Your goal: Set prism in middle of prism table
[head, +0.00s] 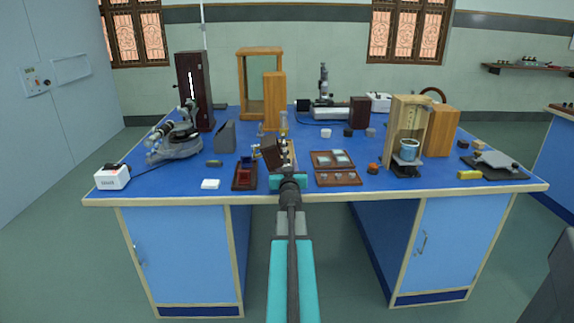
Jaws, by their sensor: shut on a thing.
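The spectrometer (178,138) stands at the left of the blue bench, with grey tubes and a round base. Its prism table, near the middle of the instrument, is too small to make out clearly. My gripper (257,151) is over the bench's front middle, to the right of the spectrometer and clear of it. It is shut on a small pale piece at its left end that appears to be the prism. The prism's shape and tilt cannot be told, as a dark brown block-like shape (272,155) crowds the view there.
A dark red-lined case (245,176) lies just left of my arm. A grey wedge-shaped block (225,136) and a tall dark lamp housing (194,90) stand near the spectrometer. Two shallow trays (338,179) lie right of my arm.

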